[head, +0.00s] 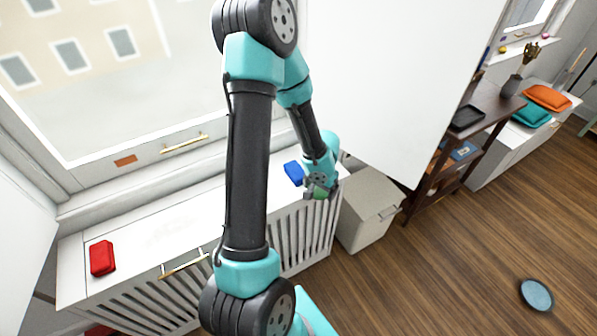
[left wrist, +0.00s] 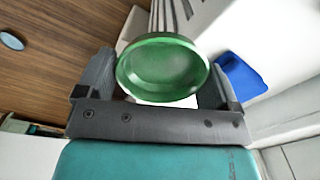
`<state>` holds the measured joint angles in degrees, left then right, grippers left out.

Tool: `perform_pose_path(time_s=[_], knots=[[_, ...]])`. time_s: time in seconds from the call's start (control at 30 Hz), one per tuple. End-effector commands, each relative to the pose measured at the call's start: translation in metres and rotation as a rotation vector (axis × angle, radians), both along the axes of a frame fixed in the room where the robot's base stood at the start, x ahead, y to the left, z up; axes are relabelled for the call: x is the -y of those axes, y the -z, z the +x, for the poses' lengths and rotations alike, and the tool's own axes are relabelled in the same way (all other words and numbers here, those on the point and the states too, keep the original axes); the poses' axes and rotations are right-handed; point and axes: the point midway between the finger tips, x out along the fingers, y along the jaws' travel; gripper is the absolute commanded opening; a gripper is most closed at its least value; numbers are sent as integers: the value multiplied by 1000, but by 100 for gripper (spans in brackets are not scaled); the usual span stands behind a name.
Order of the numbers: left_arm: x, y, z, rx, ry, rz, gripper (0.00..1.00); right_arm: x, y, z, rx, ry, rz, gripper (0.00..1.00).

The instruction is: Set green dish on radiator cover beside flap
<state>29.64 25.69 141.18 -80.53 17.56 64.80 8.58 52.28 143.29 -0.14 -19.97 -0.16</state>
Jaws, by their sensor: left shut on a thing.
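My left gripper (head: 321,188) is shut on a green dish (left wrist: 163,68), seen at the right end of the radiator cover. In the left wrist view the round dish lies between the two fingers (left wrist: 160,92), its bowl facing the camera. In the head view only a small green patch of the dish (head: 320,194) shows, the rest hidden by the gripper. The white slatted radiator cover (head: 150,225) stands under the window. A panel with a brass handle (head: 184,265) at its front edge may be the flap; its outline is unclear. My right gripper is not in view.
A blue block (head: 294,173) lies on the cover beside my left gripper, and a red block (head: 102,257) lies at its left end. A white bin (head: 368,210) stands right of the cover. A dark shelf (head: 463,140) is farther right. A blue disc (head: 536,294) lies on the floor.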

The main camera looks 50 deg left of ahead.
Motion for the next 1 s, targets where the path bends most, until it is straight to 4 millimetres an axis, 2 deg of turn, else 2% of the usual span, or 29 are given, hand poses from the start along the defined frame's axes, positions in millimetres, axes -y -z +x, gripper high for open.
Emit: perform_pose_path(time_s=[0.33, 1.0], knots=[[-22, 3, 20, 1, -2, 0, 59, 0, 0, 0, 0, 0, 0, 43], [-105, 13, 93, 2, -2, 1, 59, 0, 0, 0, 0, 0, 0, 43]])
